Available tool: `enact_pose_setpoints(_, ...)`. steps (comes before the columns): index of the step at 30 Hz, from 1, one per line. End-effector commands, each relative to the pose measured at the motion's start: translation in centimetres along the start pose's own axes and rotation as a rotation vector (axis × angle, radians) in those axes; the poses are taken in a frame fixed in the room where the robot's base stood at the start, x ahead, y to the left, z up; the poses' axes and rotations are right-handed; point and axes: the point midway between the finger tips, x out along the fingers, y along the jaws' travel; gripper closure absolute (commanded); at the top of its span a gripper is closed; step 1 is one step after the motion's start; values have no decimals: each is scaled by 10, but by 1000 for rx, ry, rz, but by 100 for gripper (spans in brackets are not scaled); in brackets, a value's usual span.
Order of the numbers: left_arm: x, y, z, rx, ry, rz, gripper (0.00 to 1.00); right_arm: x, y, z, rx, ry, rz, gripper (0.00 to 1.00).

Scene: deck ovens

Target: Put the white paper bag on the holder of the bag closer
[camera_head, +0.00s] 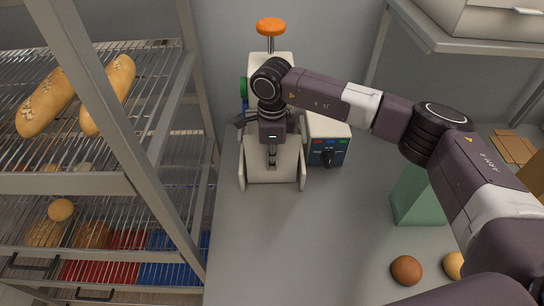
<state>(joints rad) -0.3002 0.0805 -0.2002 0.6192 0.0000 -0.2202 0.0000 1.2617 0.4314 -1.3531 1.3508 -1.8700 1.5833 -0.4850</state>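The bag closer (285,171) is a cream machine with an orange knob (271,27) on top, standing at the back of the grey counter. A pale holder-like part with two upright side plates (302,168) faces the front. My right gripper (272,160) hangs in front of the machine, pointing down over this pale part. Its fingers are seen edge-on and look close together; whether they grip something is unclear. I cannot pick out a white paper bag; pale surfaces behind and below the gripper blend together. My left gripper is out of view.
A cream control box (327,140) with a dark panel stands right of the gripper. A green container or bag (416,199) and round buns (407,270) are on the right. A metal rack (95,183) with bread stands left. The counter's front middle (300,245) is clear.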

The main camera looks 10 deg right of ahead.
Motion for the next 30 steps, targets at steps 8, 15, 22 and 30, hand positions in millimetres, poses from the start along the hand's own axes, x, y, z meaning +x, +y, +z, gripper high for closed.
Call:
enact_pose_setpoints(8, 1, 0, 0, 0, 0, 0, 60, 2, 0, 0, -1, 0, 0, 100)
enact_pose_setpoints(15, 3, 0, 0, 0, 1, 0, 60, 4, 0, 0, 0, 0, 1, 84)
enact_pose_setpoints(22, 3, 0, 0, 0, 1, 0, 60, 4, 0, 0, 0, 0, 1, 78)
enact_pose_setpoints(30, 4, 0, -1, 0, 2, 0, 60, -6, -1, 0, 0, -2, -3, 78)
